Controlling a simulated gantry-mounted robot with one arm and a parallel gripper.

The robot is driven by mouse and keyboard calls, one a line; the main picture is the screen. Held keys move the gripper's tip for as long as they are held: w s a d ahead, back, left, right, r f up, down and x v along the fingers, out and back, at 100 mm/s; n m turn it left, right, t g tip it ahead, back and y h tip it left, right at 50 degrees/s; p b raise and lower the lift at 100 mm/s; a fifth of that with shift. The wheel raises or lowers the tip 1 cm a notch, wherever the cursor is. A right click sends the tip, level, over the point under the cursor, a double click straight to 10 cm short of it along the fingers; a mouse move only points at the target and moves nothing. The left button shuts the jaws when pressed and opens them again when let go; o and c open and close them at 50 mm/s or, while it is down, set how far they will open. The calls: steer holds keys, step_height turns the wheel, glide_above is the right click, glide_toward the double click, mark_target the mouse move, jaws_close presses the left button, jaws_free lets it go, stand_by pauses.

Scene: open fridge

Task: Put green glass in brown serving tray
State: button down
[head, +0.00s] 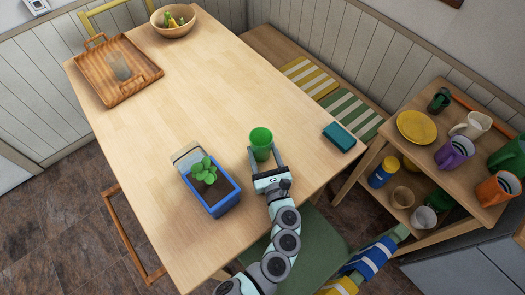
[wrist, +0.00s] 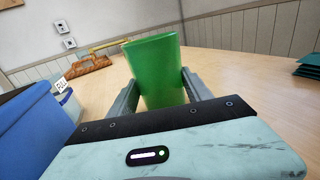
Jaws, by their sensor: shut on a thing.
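A green glass (head: 261,138) stands upright near the front of the wooden table. My gripper (head: 265,158) is shut around it, with one finger on each side. In the wrist view the green glass (wrist: 155,68) sits between the two fingers of my gripper (wrist: 158,98) and looks slightly tilted. I cannot tell whether its base touches the table. The brown serving tray (head: 137,84) lies at the far left corner of the table, with a clear grey glass (head: 118,66) in it. The tray also shows small in the wrist view (wrist: 88,66).
A blue planter (head: 222,202) with a green plant stands left of my gripper. A wooden bowl (head: 172,28) is at the far end. The table's middle is clear. A shelf of mugs (head: 460,150) stands right.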

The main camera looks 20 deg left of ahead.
mark_target(264, 155)
steer(key=shift+f, duration=0.2)
steer(key=shift+c, duration=2.2)
jaws_free()
steer(key=shift+r, duration=0.3)
steer(key=p+v, duration=0.1)
steer(key=v, duration=0.5)
steer(key=shift+s+d+f, duration=0.1)
steer(key=shift+s+d, duration=0.05)
steer(key=shift+d, duration=0.05)
steer(key=shift+o, duration=0.8)
steer(key=shift+s+d, duration=0.25)
steer(key=shift+s, duration=0.25)
